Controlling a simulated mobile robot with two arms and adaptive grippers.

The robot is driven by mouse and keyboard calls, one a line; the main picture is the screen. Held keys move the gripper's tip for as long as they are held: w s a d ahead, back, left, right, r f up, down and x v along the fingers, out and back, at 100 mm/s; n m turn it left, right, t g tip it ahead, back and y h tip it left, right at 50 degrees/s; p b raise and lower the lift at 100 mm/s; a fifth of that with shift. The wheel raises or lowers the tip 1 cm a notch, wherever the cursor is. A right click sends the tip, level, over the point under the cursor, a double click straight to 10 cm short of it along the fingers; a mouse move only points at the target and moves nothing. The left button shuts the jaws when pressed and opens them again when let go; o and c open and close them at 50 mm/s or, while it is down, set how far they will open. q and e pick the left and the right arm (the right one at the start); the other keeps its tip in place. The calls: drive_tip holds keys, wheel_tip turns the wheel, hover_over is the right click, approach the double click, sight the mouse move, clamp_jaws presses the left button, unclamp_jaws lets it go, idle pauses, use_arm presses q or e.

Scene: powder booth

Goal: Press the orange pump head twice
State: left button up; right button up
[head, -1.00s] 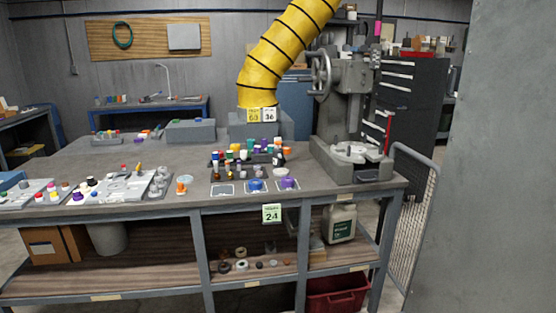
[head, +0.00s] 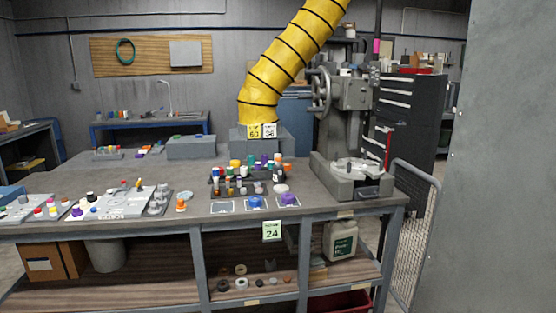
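A small orange-topped item (head: 181,205) stands on the workbench (head: 150,225) near its front edge, just right of the grey fixture. It may be the orange pump head, but it is too small to tell its shape. Other orange tops show among the bottles in the rack (head: 245,175) at the middle of the bench. Neither of my grippers is in the head view.
Blue (head: 255,202) and purple (head: 289,198) items sit on marked squares right of the orange-topped item. A grey press (head: 345,130) stands at the bench's right end. A yellow duct (head: 285,60) hangs over the back. A mesh panel (head: 412,235) stands at right.

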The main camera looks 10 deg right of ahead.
clamp_jaws()
drive_tip(key=shift+a, duration=0.1)
idle(0.9)
drive_tip(key=shift+w, duration=0.1)
